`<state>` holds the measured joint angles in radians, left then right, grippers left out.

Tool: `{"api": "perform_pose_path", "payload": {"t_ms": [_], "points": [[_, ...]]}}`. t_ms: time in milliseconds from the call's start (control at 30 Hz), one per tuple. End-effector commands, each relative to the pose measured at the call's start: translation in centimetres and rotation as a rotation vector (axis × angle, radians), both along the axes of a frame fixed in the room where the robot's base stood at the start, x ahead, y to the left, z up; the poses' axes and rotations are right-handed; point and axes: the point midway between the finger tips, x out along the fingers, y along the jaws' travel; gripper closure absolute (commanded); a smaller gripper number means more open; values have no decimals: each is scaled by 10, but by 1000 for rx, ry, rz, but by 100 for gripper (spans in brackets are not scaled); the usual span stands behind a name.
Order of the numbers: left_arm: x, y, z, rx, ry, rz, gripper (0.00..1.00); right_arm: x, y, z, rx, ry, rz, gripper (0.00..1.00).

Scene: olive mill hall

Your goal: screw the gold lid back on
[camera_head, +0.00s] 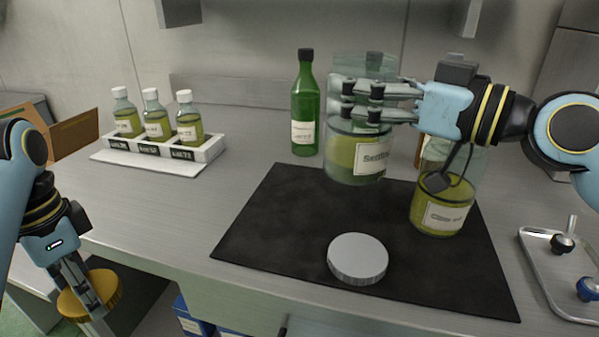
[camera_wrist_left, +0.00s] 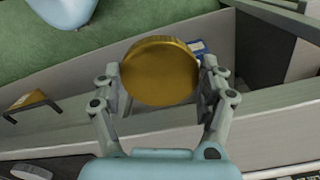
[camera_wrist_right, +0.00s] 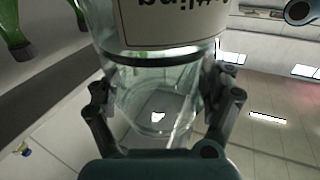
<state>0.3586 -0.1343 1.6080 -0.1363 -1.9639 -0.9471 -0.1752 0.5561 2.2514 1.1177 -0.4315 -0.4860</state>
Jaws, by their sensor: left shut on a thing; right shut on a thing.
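The gold lid (camera_head: 72,305) is held by my left gripper (camera_head: 90,298), which is shut on its rim beyond the counter's left front edge. The lid also shows between both fingers in the left wrist view (camera_wrist_left: 160,72). My right gripper (camera_head: 348,98) is shut around the upper part of a large glass jar (camera_head: 340,160) with a "Settling" label and yellow-green oil. No lid shows on that jar; I cannot tell whether its base touches the counter. A second oil jar (camera_head: 436,218) stands on the mat, its top partly hidden by my right arm. A silver lid (camera_head: 357,259) lies on the mat.
The dark mat (camera_head: 270,230) has free room at its left. A green bottle (camera_head: 304,110) stands behind it. A white rack (camera_head: 214,148) with three small bottles is at the back left. A metal tray (camera_head: 545,285) with stoppers is at the right edge.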

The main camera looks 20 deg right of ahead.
Motion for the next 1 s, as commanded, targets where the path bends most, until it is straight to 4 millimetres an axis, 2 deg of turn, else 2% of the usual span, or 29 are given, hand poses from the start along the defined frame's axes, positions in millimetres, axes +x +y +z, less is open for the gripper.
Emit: {"api": "perform_pose_path", "payload": {"t_ms": [67,300,500,667,1000], "points": [[0,0,-7,0,1,0,51,12,8,-7,14,-4,0,75],[0,0,-12,0,2,0,51,58,34,-37,13,-2,3,75],[-1,0,-13,0,3,0,51,86,49,-56,7,-3,2,75],[-1,0,-14,0,4,0,51,93,53,-62,4,-4,3,75],[-1,0,-15,0,4,0,51,93,53,-67,3,-1,3,75]]}}
